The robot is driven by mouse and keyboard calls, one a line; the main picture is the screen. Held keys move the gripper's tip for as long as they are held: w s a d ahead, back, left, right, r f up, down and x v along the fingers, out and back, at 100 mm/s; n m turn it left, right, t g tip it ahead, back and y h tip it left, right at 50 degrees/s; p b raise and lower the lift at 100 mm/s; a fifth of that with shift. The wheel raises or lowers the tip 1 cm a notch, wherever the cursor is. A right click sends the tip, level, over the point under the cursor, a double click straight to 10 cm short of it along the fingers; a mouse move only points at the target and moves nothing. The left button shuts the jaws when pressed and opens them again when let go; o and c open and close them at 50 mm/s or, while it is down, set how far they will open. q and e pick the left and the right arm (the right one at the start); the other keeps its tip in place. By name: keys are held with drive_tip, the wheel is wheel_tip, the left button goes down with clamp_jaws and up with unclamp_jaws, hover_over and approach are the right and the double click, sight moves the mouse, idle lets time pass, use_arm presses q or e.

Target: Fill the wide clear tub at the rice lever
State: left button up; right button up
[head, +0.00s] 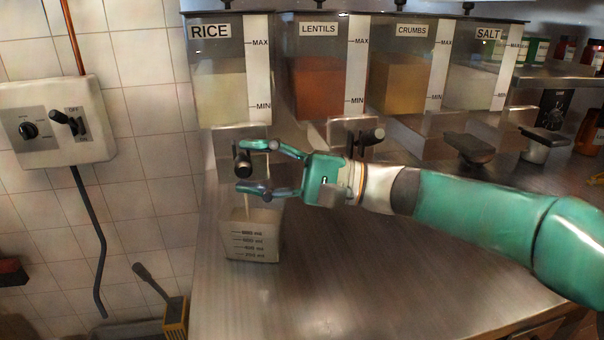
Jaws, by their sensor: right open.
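The rice dispenser (221,92) hangs at the left end of a row and is partly full of pale grain. Its lever with a dark round knob (243,164) sits below it. My right gripper (252,167) is open, one finger above the knob and one below it; I cannot tell whether they touch it. A clear tub (252,246) with printed volume marks stands upright on the steel counter under the rice outlet. A pale strand shows between lever and tub, and pale contents show in the tub. My left gripper is not in view.
Lentils (318,85), crumbs (399,80) and salt (478,85) dispensers hang to the right. A switch box (60,124) is on the tiled wall at left. The steel counter (340,285) is clear in front, below my right arm.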

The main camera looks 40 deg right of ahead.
drive_tip(key=v, duration=1)
drive_tip(key=shift+s, duration=0.1)
idle(0.4)
